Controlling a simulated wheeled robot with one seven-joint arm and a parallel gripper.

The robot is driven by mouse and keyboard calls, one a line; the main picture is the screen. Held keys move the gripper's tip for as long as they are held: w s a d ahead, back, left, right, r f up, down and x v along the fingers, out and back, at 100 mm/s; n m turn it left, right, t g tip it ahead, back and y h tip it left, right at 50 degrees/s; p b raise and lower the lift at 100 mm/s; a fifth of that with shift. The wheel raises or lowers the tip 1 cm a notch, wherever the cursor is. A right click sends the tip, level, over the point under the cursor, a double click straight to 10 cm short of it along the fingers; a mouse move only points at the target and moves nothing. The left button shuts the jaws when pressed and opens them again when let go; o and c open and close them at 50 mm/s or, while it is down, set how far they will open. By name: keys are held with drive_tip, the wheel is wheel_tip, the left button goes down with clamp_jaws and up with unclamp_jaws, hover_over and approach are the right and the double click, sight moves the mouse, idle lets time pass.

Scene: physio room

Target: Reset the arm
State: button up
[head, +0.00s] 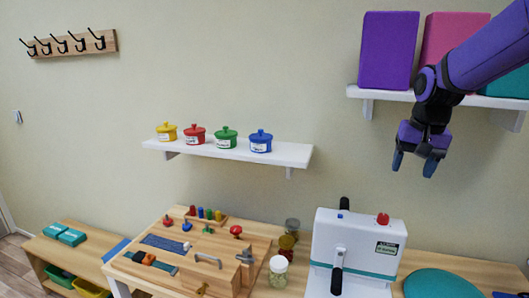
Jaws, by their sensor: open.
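My gripper (414,165) hangs in the upper right of the head view, at the end of my purple and black arm. Its fingers point down, are apart, and hold nothing. It is in the air, in front of the wall and the right-hand shelf (355,92), and above the white machine (362,238) on the table. The arm comes in from the upper right corner and hides part of the blocks on that shelf.
A shelf (228,150) holds yellow, red, green and blue lidded pots. The table below bears a wooden activity board (130,266), jars (279,271) and a teal disc (440,284). Purple (388,50) and pink (452,35) blocks stand close behind my arm. The wall's middle is clear.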

drive_tip(key=s+a+r+n+t, duration=0.1)
drive_tip(key=s+n, duration=0.1)
drive_tip(key=s, duration=1)
drive_tip(key=s+a+r+n+t, duration=0.2)
drive_tip(key=s, duration=1)
drive_tip(key=shift+r+t, duration=0.25)
drive_tip(key=shift+t, duration=0.05)
